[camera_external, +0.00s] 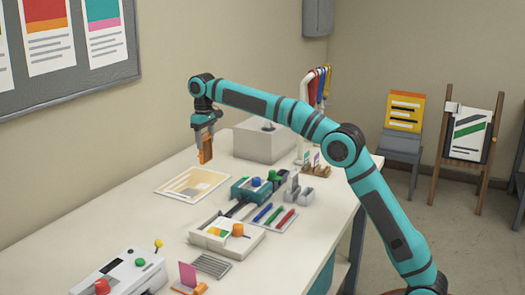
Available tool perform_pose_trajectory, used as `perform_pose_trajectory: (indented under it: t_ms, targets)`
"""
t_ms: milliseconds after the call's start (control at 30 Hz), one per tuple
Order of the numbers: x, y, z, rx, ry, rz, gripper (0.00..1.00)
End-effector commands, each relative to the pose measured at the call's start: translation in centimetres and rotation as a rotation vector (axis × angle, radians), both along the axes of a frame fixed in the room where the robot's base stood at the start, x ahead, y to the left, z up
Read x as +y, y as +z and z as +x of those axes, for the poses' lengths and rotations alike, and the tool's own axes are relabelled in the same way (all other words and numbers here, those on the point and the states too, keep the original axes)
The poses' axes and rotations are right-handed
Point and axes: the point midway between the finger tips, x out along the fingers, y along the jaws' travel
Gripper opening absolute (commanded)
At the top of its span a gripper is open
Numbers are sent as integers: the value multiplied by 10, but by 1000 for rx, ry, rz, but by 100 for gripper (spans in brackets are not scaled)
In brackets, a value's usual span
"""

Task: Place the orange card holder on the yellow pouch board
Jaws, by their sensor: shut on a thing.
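My gripper (204,141) points down at the end of the teal arm, near the wall side of the table. It is shut on the orange card holder (206,154), a small upright orange piece held in the air. The pale yellow pouch board (168,189) lies flat on the white table, below and a little left of the holder in the picture. The holder is apart from the board, with a visible gap. The exact height and whether it is straight over the board cannot be told from this one view.
A grey box (261,142) stands behind the board. A teal device (254,189) with coloured knobs, a tray of pens (274,219) and a white device (226,236) stand to the right and front. The table (172,229) is bare in front of the board.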

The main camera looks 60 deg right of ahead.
Motion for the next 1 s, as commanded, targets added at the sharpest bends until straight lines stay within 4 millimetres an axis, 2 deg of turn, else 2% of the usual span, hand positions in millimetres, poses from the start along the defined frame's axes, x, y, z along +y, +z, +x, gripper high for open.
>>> perform_pose_trajectory:
  t_ms: [267, 533, 833, 1000]
  targets:
    - [5, -7, 4, 1, -1, 0, 26]
    - [5, -48, 4, 2, -1, 0, 26]
    - [5, -69, 4, 1, -1, 0, 26]
    - [5, -93, 4, 3, -1, 0, 26]
